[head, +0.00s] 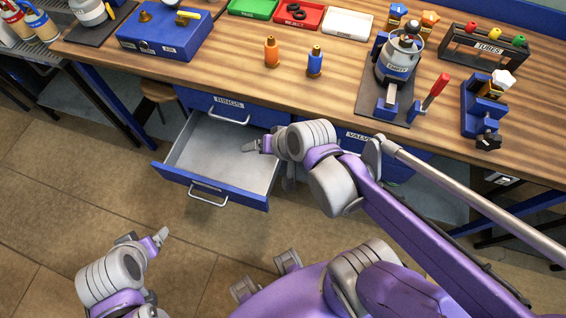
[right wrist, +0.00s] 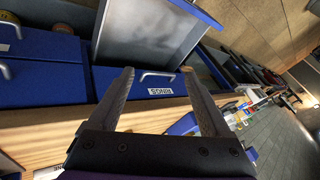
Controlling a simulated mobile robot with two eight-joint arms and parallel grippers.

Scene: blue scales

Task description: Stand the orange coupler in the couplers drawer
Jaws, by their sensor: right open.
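The orange coupler (head: 271,54) stands upright on the workbench near its front edge, with a blue coupler (head: 315,63) to its right. Below the bench top, a blue drawer (head: 222,148) is pulled out and its grey interior looks empty; its label does not show. It also shows in the right wrist view (right wrist: 150,30). My right gripper (head: 252,146) is over the right side of the open drawer, away from the coupler. In the right wrist view its fingers (right wrist: 158,75) are apart with nothing between them. My left gripper (head: 160,237) is low, in front of the drawer; its jaw opening is unclear.
A shut drawer labelled RINGS (head: 228,106) is above the open one; a VALVES drawer (head: 358,137) is to the right, partly behind my right arm. A blue box (head: 165,35), several trays (head: 298,16) and a dark-based device (head: 397,75) stand on the bench.

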